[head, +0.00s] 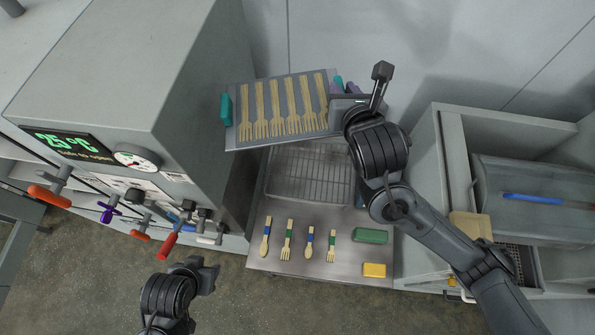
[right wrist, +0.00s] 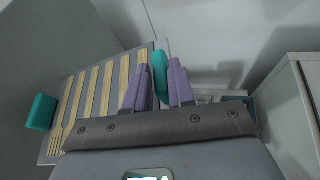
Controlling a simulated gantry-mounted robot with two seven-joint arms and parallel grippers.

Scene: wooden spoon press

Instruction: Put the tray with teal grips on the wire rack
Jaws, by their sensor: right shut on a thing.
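The grey tray (head: 245,136) with teal grips carries a row of several wooden forks and is in the air above and behind the wire rack (head: 310,172). Its left teal grip (head: 226,108) is free. My right gripper (right wrist: 159,88), with purple fingers, is shut on the tray's other teal grip (right wrist: 159,72). The rack lies on the metal bench, bare where visible; its far edge is hidden under the tray and its right side is partly behind my right arm. My left gripper (head: 196,272) is low in the head view, away from the tray; its fingers are not clear.
The press (head: 130,90) with a 25 °C display and levers stands left of the rack. Wooden spoons and forks, a green block (head: 370,236) and a yellow block (head: 374,270) lie in front of the rack. A grey open-topped unit (head: 450,150) is at right.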

